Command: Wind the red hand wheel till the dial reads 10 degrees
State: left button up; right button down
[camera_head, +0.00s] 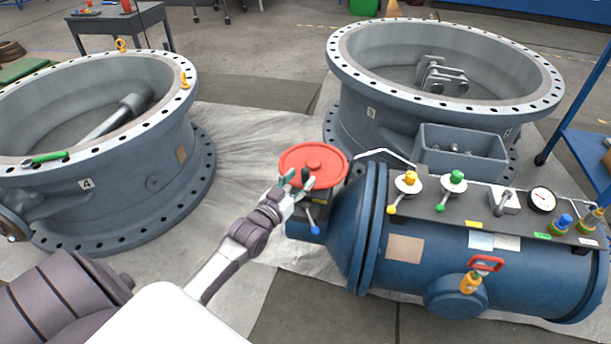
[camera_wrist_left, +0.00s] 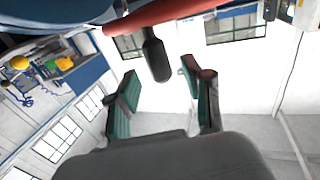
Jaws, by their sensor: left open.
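The red hand wheel (camera_head: 314,158) is at the left end of a blue cylindrical tank. My left gripper (camera_head: 298,182) is at its near edge. In the left wrist view the wheel's red rim (camera_wrist_left: 180,14) crosses the top, with a black handle (camera_wrist_left: 156,57) sticking out from it. The handle reaches between the spread green-padded fingers of my left gripper (camera_wrist_left: 162,84), with gaps visible on both sides. A round white-faced dial (camera_head: 542,200) is on the tank's right part; its reading is too small to make out. My right gripper is not in view.
The blue tank (camera_head: 335,240) carries several coloured valves and levers, including a blue-tipped lever (camera_head: 315,230) below the wheel. Large grey flanged rings stand at left (camera_head: 120,180) and behind (camera_head: 360,85). A grey bin (camera_head: 440,160) is behind the tank. Pale floor sheeting lies between.

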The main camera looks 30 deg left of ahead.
aim_at(303, 176)
pick_arm(q)
jog(key=shift+w, duration=1.7)
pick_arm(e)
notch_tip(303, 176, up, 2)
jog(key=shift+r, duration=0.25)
pick_arm(q)
grip_shut()
